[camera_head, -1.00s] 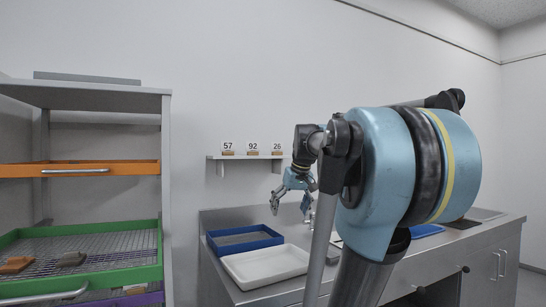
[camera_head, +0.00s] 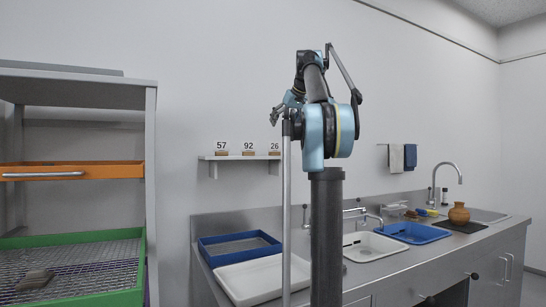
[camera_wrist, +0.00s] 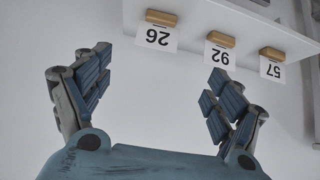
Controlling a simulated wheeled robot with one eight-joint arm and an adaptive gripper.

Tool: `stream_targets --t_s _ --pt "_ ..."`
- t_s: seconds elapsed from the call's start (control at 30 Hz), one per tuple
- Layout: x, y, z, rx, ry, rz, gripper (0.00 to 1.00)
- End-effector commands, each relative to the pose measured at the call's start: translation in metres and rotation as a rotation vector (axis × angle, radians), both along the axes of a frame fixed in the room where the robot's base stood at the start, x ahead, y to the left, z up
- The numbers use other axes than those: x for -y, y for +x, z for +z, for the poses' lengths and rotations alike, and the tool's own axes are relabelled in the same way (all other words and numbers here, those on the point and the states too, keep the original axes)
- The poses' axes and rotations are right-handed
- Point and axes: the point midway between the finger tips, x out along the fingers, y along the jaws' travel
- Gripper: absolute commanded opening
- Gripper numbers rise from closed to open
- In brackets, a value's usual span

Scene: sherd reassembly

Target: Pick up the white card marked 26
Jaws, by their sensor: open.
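The white card marked 26 (camera_head: 274,145) stands at the right end of a small wall shelf (camera_head: 207,158), by a small wooden block. In the wrist view the card (camera_wrist: 156,38) shows upside down, its block (camera_wrist: 161,18) against it. My gripper (camera_wrist: 155,82) is open and empty, its two blue-padded fingers spread wide. The card appears beyond the fingers, between them in the picture, and no finger touches it. In the head view my gripper (camera_head: 287,106) is small and partly hidden by my arm, above the shelf's right end.
Cards marked 92 (camera_head: 248,146) and 57 (camera_head: 221,146) stand on the same shelf, left of 26. Below are a blue tray (camera_head: 205,241) and a white tray (camera_head: 225,274) on the steel counter. A rack with an orange drawer (camera_head: 105,171) stands at left.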

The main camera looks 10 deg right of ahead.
Motion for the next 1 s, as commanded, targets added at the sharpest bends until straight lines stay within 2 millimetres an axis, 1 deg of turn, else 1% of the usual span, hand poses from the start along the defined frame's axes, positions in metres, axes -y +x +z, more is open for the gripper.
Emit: stream_targets --t_s 0.07,0.17,0.7,0.83,1.0 --pt "-0.001 0.004 0.002 0.005 0.0 0.002 0.86" --pt "-0.005 0.012 -0.003 0.008 -0.001 0.006 0.86" --pt "-0.031 0.071 -0.069 0.008 0.0 0.008 0.86" --pt "-0.035 0.08 -0.078 0.007 0.0 0.008 0.86" --pt "-0.036 0.085 -0.083 0.007 0.0 0.007 0.86"
